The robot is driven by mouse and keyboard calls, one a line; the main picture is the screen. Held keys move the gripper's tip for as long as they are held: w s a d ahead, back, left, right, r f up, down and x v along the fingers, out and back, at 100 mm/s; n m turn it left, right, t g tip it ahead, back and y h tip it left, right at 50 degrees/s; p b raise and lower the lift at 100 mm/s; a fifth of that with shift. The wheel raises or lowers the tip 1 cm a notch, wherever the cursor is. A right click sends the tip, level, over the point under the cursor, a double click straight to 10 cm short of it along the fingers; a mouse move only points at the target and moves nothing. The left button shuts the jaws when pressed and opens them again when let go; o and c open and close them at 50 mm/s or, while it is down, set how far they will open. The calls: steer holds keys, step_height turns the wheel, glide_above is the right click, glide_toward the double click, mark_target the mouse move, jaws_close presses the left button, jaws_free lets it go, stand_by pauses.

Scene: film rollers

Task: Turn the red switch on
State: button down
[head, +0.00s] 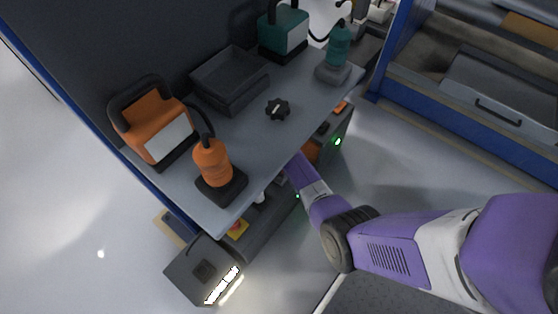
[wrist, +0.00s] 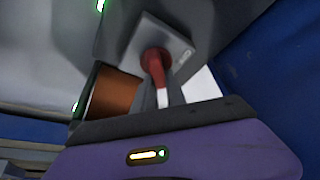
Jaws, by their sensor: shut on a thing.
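The red switch (wrist: 156,62) shows in the wrist view as a red rotary knob with a handle, white at its lower end, on a light grey plate (wrist: 180,48) fixed to a dark grey box. My gripper (wrist: 160,92) is at the knob, its fingers shut on the switch handle. The fingers hide part of the handle. In the head view my arm reaches under the grey tabletop, which hides my gripper and the red switch.
The grey tabletop (head: 245,150) overhangs my arm. An orange bottle-shaped tool (head: 212,160), a black knob (head: 277,109), a dark tray (head: 232,98) and a teal tool (head: 339,48) stand on it. Green lights (head: 337,142) show on the lower unit.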

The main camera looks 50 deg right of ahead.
stand_by(0.4)
steer(key=c, duration=1.4)
jaws_free()
steer(key=shift+o, duration=0.2)
steer(key=shift+r, duration=0.1)
steer(key=p+v, duration=0.4)
steer(key=v, duration=0.3)
steer(key=shift+s+a+r, duration=0.1)
steer(key=shift+s+r, duration=0.05)
steer(key=shift+r, duration=0.15)
